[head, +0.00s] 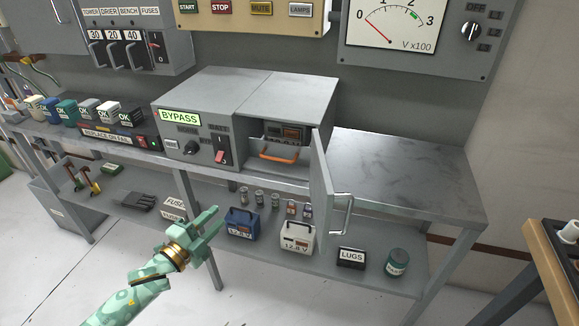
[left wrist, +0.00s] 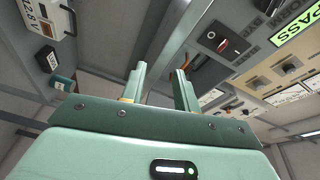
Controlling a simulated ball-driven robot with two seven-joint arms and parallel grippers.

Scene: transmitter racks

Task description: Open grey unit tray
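The grey unit (head: 207,95) with its lit BYPASS sign stands on the bench; its front also shows in the left wrist view (left wrist: 245,62). Its right-hand door (head: 325,190) stands swung open, with a silver bar handle (head: 343,213). Inside the right compartment sits a tray with an orange handle (head: 279,154), and a dark module with a display (head: 287,132) shows above the handle. My left gripper (head: 212,222) is in front of the bench and below the unit, apart from the handle. In the left wrist view its two fingers (left wrist: 160,85) are spread with nothing between them.
The bench top (head: 400,175) right of the unit is clear. The lower shelf holds a blue battery (head: 241,222), a white battery (head: 297,236), a LUGS box (head: 351,258) and a jar (head: 397,262). Several small coloured blocks (head: 85,110) stand left of the unit.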

